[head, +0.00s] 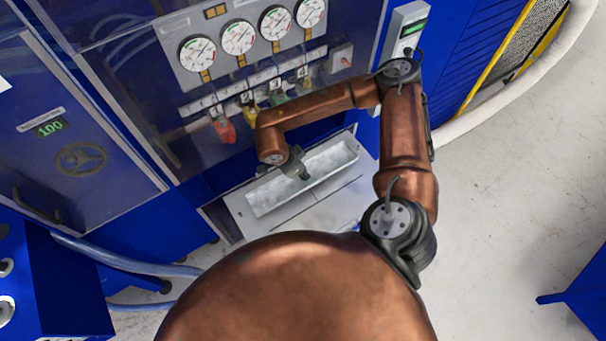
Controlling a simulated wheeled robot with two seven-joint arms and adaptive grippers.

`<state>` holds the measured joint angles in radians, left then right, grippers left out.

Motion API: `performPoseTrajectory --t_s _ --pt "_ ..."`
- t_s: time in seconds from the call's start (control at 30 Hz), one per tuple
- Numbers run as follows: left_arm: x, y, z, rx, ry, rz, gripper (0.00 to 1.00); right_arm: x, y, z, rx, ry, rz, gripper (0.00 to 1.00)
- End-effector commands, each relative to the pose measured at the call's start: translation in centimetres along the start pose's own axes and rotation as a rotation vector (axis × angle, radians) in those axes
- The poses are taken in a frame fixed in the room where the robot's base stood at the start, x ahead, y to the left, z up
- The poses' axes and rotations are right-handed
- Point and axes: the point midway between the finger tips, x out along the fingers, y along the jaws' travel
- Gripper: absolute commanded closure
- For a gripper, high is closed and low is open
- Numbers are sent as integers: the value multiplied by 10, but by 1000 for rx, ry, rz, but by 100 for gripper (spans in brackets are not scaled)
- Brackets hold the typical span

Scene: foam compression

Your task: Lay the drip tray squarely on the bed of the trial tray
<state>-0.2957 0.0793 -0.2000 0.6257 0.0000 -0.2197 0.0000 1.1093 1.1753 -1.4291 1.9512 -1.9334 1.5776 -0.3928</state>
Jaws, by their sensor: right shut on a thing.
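The drip tray (330,165) is a long, pale grey, shallow trough in the head view, below the row of coloured valves. My right gripper (301,174) reaches down from the upper left to the middle of the drip tray and is shut on it. The fingers hide a small part of the tray. The trial tray (345,205) is a wider, light grey flat bed under and in front of the drip tray. The drip tray's long sides run roughly along the bed's. I cannot tell whether it touches the bed or hovers just above. My left gripper is not in view.
A blue machine panel with gauges (238,38) and red, yellow and green valve handles (224,130) stands right behind the trays. Blue hoses (130,263) run low at left. The floor at right (510,210) is mostly clear.

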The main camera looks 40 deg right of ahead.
Motion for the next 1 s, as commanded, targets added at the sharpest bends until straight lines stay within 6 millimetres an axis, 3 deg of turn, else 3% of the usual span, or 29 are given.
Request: performPoseTrajectory --t_s 0.3,0.5,0.8,0.83,1.0 --pt "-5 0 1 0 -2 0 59 22 -14 0 2 0 1 100" --pt "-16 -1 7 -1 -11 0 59 45 -12 11 -1 0 1 100" --pt "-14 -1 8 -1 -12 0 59 49 -13 12 0 0 -1 100" --pt "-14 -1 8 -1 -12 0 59 49 -13 12 0 0 0 90" --pt "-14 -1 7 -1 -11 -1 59 49 -13 12 0 0 0 79"
